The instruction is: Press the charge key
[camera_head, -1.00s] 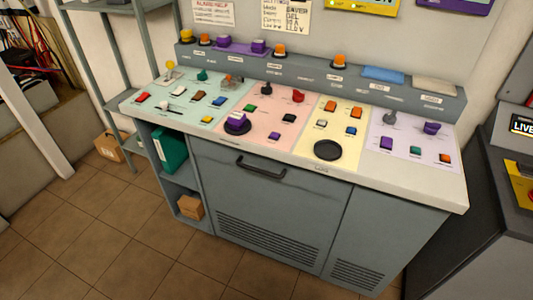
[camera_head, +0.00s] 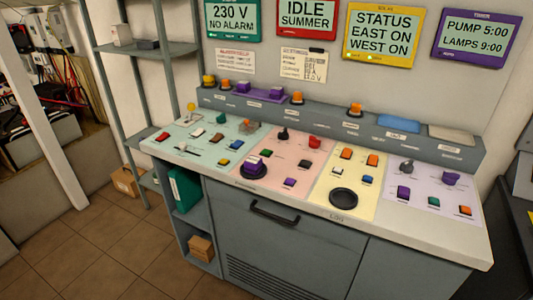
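The sloped control desk (camera_head: 300,203) carries four coloured panels of keys, whose labels are too small to read, so I cannot tell which key is the charge key. The teal panel has a red key (camera_head: 162,137), a brown key (camera_head: 216,138), a blue key (camera_head: 235,145) and a yellow key (camera_head: 223,161). The pink panel has a green key (camera_head: 267,153), a black key (camera_head: 305,163) and a purple key (camera_head: 289,182). The yellow panel has orange keys (camera_head: 372,159) and a blue key (camera_head: 366,180). The lilac panel has a purple key (camera_head: 404,193). Neither gripper is in view.
Wall screens include a green one (camera_head: 233,19) reading "230 V NO ALARM" and a red-framed one (camera_head: 307,18) reading "IDLE SUMMER". A raised ledge (camera_head: 320,114) with lamps backs the desk. Shelving stands left. A dark cabinet (camera_head: 515,215) stands right. Front-left floor is clear.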

